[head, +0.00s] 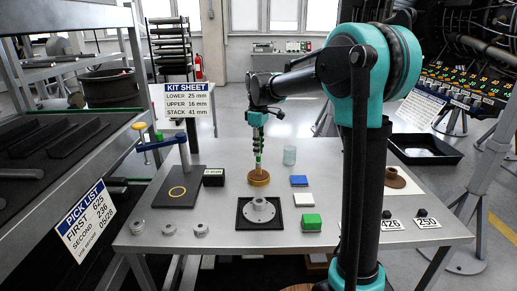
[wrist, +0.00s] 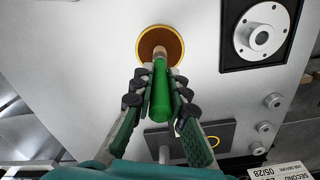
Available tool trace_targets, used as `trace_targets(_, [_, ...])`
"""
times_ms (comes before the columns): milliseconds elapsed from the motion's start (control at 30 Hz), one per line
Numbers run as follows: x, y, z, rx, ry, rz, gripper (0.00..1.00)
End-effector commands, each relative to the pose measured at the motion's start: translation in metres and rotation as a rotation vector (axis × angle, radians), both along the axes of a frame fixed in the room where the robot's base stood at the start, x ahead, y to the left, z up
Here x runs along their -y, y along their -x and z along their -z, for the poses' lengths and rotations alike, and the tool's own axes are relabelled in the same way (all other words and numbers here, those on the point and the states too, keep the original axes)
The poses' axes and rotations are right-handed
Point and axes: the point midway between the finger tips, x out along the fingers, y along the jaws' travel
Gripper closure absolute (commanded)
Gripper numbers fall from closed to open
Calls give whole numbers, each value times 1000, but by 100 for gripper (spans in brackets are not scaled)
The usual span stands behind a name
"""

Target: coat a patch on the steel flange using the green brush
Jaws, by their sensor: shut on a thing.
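My gripper (head: 259,142) is shut on the green brush (wrist: 161,95), which points down from the fingers. In the wrist view my gripper (wrist: 161,78) has one finger on each side of the green handle. The brush's lower end is over or in a round brown pot (head: 258,178) with a yellow rim; whether the bristles touch its contents is hidden. The pot also shows in the wrist view (wrist: 147,44). The steel flange (head: 259,212) lies on a black square plate (head: 243,226), in front of the pot. In the wrist view the flange (wrist: 262,30) is right of the brush.
Several steel rings (head: 201,228) lie near the front edge.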

Motion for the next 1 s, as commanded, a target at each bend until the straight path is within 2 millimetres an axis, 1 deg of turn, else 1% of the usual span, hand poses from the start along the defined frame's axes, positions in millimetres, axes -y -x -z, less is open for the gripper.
trace_targets(133, [0, 0, 1, 0, 1, 0, 100])
trace_targets(267, [0, 0, -4, 0, 1, 0, 100])
trace_targets(1000, [0, 0, -59, 0, 0, 0, 100])
